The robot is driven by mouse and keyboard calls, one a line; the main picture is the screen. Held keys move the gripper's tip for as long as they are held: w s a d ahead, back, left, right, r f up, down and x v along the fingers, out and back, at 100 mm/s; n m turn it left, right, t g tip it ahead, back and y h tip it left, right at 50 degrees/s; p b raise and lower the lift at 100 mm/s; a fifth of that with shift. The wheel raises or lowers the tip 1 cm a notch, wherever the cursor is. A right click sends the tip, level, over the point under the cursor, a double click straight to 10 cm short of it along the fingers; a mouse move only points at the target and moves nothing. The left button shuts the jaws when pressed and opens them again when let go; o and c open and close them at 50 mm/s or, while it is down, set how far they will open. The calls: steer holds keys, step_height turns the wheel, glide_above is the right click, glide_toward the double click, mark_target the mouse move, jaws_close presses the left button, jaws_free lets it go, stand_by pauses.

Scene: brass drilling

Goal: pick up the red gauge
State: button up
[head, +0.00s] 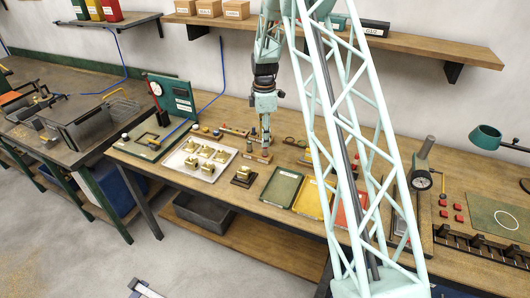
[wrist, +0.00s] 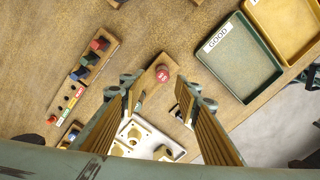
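A red-capped gauge (wrist: 163,73) with a small pale label stands at one end of a wooden block (wrist: 152,88), seen from above in the wrist view. My gripper (wrist: 160,92) is open, its two fingers apart to the left and right of the block. The red cap lies between the fingertips, slightly beyond them in the picture; I see no contact. In the head view my gripper (head: 265,143) points down over the wooden block (head: 258,157) on the bench. The red cap cannot be made out there.
A rack of coloured plugs (wrist: 85,80) stands to the left in the wrist view. A green tray marked GOOD (wrist: 250,57) and a yellow tray (wrist: 285,25) lie to the right. A white tray with brass parts (head: 190,166) and a dark stand (head: 243,177) are close by.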

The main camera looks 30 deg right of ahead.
mark_target(265, 152)
steer(key=shift+f, duration=0.45)
steer(key=shift+s+f+p, duration=0.15)
steer(key=shift+s+f, duration=0.05)
steer(key=shift+f, duration=0.65)
steer(key=shift+s+f+p, duration=0.15)
steer(key=shift+f, duration=0.7)
steer(key=shift+d+f, duration=0.1)
steer(key=shift+f, duration=0.85)
steer(key=shift+c, duration=0.5)
steer(key=c, duration=0.9)
